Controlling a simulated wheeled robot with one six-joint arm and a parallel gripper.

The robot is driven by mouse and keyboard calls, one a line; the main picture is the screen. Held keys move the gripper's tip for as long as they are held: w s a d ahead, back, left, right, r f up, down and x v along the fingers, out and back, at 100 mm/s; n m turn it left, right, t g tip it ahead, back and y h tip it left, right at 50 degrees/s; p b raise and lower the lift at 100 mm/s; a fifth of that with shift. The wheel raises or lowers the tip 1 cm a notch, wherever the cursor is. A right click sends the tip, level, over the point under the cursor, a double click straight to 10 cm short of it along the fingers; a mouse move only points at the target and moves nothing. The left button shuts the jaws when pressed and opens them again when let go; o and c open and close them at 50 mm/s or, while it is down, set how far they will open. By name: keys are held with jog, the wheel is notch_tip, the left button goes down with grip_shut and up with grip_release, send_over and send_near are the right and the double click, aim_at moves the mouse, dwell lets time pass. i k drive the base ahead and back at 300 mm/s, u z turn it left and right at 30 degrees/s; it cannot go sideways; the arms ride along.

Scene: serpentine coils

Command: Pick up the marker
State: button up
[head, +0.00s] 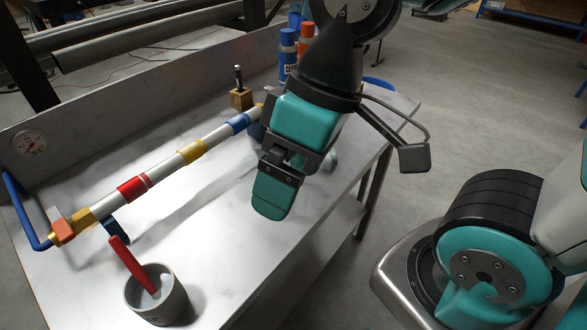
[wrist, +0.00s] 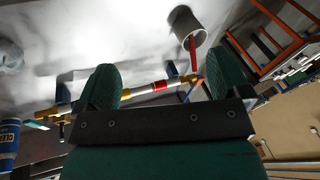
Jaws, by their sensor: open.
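A slim dark marker (head: 238,76) stands upright in a small wooden block (head: 240,99) on the white bench, near the back edge in the head view. I cannot make it out in the wrist view. My gripper (head: 276,190) is in the air over the bench, to the right of and nearer than the marker, apart from it. In the wrist view my gripper (wrist: 160,82) has its two teal fingers spread, with nothing held between them. In the head view one finger largely hides the other.
A banded pipe (head: 160,168) runs across the bench left of my gripper. A grey cup (head: 156,298) holding a red-handled tool (head: 132,262) stands near the front. Blue (head: 288,52) and orange (head: 306,38) bottles stand behind my arm. A gauge (head: 29,144) is on the back panel.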

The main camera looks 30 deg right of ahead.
aim_at(237, 67)
jog(key=z, duration=0.45)
jog(key=k, duration=1.1)
jog(key=z, duration=0.85)
jog(key=i, duration=0.95)
jog(key=u, duration=0.8)
jog(key=i, duration=1)
jog(key=u, duration=0.65)
